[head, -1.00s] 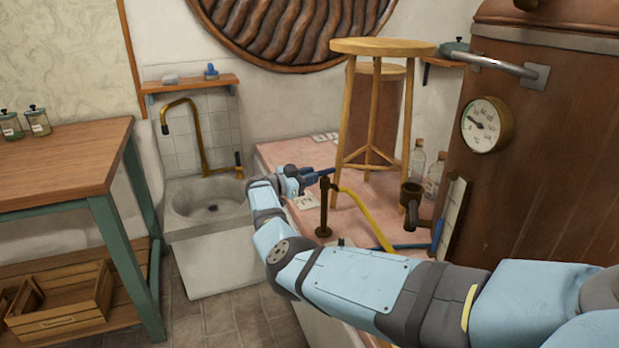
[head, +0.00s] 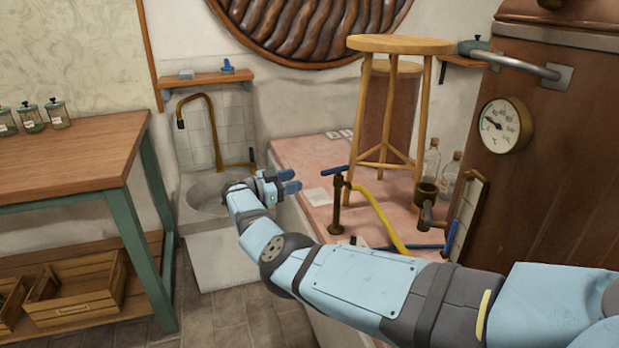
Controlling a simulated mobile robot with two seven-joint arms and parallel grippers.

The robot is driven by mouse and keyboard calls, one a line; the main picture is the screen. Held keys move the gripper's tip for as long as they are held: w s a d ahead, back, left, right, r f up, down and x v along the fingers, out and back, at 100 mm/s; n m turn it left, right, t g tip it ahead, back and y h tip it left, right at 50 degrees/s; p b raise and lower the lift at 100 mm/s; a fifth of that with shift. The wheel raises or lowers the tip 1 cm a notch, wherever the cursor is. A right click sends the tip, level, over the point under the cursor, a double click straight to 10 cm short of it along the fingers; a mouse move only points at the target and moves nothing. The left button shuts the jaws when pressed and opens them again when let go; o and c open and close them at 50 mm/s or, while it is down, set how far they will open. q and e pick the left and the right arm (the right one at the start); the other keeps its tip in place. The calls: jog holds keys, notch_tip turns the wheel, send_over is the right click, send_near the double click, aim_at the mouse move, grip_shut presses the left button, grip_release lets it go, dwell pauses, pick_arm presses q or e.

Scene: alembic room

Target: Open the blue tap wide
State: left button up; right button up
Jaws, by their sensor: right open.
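The tap (head: 337,205) is a short brass post on the pink tiled ledge, with a blue lever handle (head: 335,171) across its top and a yellow hose on its right side. The lever points to the left, slightly downward in the picture. My right gripper (head: 292,181) is open and empty, left of the lever, with its fingers pointing toward it and a visible gap between. A second blue lever (head: 450,237) shows lower right, by the copper vessel. My left gripper is not in view.
A wooden stool (head: 400,44) stands on the pink ledge (head: 301,152) behind the tap. A stone sink (head: 190,213) lies behind my gripper, and the copper vessel (head: 560,150) fills the right side.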

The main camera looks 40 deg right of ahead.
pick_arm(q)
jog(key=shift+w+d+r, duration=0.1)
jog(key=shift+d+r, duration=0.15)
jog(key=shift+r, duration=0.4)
pick_arm(e)
jog(key=shift+w+a, duration=0.15)
jog(key=shift+a, duration=0.65)
jog(key=shift+w+a, duration=0.1)
jog(key=shift+a, duration=0.65)
